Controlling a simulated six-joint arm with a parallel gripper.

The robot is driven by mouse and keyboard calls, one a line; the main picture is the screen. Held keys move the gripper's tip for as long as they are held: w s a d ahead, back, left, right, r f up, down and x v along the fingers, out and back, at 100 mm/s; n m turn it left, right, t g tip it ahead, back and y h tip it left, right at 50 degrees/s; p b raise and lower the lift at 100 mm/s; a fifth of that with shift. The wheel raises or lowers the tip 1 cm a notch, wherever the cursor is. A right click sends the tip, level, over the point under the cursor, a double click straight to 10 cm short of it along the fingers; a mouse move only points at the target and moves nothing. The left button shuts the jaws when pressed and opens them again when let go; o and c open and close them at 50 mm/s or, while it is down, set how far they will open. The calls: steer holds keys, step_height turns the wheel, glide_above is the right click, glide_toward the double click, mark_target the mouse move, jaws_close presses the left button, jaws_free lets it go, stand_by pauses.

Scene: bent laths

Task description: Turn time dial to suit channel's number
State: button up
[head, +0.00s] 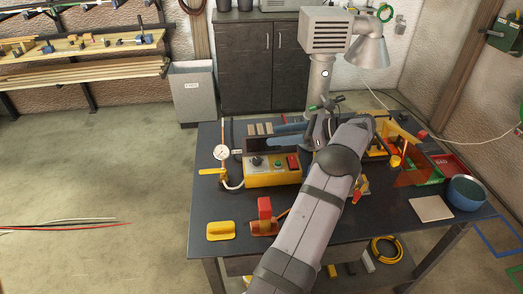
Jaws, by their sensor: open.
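A yellow control box (272,171) stands on the dark workbench. On its dark top panel are a round black dial (257,161), a green button (278,163) and a red switch (293,162). The dial's pointer and marks are too small to read. My arm reaches up across the bench from the bottom. My gripper (324,106) seems to be behind the box to the right, above the bench and apart from the dial. Its fingers are small and partly lost against dark parts; it looks open and empty. No channel number is legible.
A round gauge (221,153) stands left of the box. A blue bowl (466,192) and a pale tile (431,208) are at the right. A vented hood (325,30) rises behind.

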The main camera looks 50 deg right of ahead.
steer(key=a+r+m+p, duration=0.1)
steer(key=m+h, duration=0.3)
steer(key=h, duration=0.2)
glide_toward(258, 160)
steer(key=shift+p+x, duration=0.65)
steer(key=shift+x, duration=0.75)
steer(key=shift+t, duration=0.3)
steer(key=shift+p+x, duration=1.1)
steer(key=shift+x, duration=1.8)
steer(key=shift+s+f, duration=0.1)
steer(key=shift+f, duration=0.05)
steer(key=c, duration=1.1)
steer(key=shift+o, duration=0.2)
